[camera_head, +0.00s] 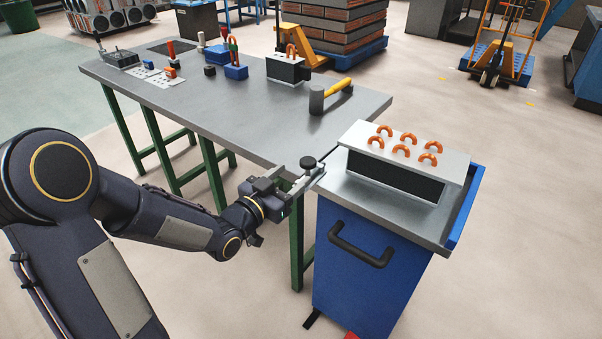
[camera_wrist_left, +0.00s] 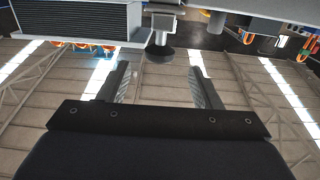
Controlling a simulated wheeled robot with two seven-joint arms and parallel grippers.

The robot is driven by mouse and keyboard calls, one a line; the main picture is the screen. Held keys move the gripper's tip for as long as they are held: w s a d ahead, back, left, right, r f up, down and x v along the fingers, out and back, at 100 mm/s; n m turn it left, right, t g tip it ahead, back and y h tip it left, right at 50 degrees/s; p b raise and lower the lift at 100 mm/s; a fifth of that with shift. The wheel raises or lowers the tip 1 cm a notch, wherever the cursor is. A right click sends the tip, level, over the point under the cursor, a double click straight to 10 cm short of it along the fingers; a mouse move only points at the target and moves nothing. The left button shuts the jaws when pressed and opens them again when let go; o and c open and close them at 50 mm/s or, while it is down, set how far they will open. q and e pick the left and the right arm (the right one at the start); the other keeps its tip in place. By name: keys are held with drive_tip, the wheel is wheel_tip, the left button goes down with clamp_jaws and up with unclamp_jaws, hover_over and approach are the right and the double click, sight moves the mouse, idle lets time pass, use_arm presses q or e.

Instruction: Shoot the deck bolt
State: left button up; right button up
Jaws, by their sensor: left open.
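The deck bolt appears to be the small grey metal fitting with a round black knob (camera_head: 308,163) at the cart's near left corner, beside the bench edge. My left gripper (camera_head: 304,182) is at this corner, level with or just below the knob. In the left wrist view, the black knob (camera_wrist_left: 160,54) hangs from a grey block and shows between and just beyond the two fingertips (camera_wrist_left: 158,80). The fingers are apart with nothing between them. I cannot tell from these views whether a finger touches the knob. My right gripper is not in view.
The blue cart (camera_head: 365,275) carries a grey-topped rack (camera_head: 400,150) with several orange U-bends and has a black handle (camera_head: 360,252). The floor right of the cart is clear.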

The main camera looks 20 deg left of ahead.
sight(303, 167)
use_arm(q)
drive_tip(key=x, duration=0.7)
drive_tip(key=shift+w+d, duration=0.1)
drive_tip(key=shift+w, duration=0.1)
